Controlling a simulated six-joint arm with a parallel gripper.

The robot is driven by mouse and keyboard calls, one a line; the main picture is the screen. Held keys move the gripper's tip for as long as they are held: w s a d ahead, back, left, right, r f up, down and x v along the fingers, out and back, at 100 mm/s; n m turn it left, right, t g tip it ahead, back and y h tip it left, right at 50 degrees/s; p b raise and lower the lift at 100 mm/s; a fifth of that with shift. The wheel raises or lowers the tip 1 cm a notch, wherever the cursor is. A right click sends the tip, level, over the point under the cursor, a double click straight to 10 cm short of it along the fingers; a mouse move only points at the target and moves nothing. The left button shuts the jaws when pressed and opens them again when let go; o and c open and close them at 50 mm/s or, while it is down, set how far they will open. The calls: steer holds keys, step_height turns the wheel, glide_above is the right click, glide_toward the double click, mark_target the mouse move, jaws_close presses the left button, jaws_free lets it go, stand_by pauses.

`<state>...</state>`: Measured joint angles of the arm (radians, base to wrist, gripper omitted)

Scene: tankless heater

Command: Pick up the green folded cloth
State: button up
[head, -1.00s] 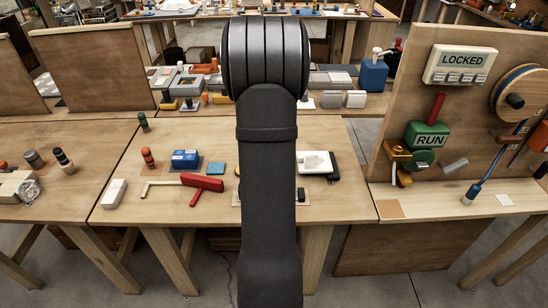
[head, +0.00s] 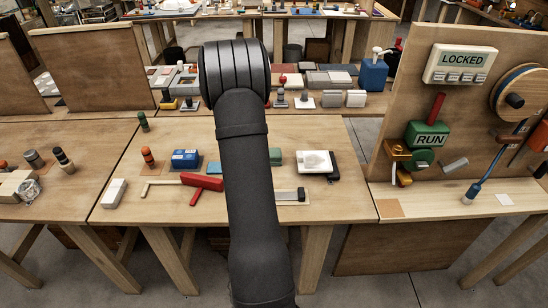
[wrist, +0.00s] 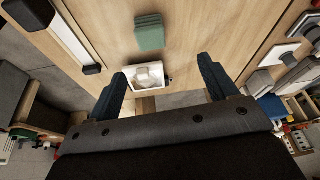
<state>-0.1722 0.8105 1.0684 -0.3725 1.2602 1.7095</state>
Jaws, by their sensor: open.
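The green folded cloth (wrist: 150,32) lies flat on the table in the wrist view, beyond my fingertips and slightly left of the middle. It looks like a small stack of folded layers. In the head view, a small green piece (head: 275,157) that looks like this cloth shows just right of my arm, partly hidden by it. My gripper (wrist: 163,76) is open, with its two dark blue fingers wide apart and nothing between them held. The fingers are apart from the cloth. In the head view my arm hides the gripper.
A white dish (head: 315,162) with pale contents sits right of the cloth, beside a black object (head: 333,167). A grey-and-black tool (head: 290,195) lies nearer the front. A red tool (head: 202,181), blue box (head: 185,158) and white block (head: 114,193) lie to the left.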

steer(key=shift+m+g+h, duration=0.4)
steer(key=shift+m+g, duration=0.1)
steer(key=shift+m, duration=0.3)
steer(key=x, duration=1)
steer(key=shift+s+d, duration=0.2)
steer(key=shift+x, duration=2.65)
steer(key=shift+s+a, duration=0.1)
steer(key=shift+s, duration=0.05)
steer(key=shift+c, duration=0.5)
steer(key=c, duration=1.2)
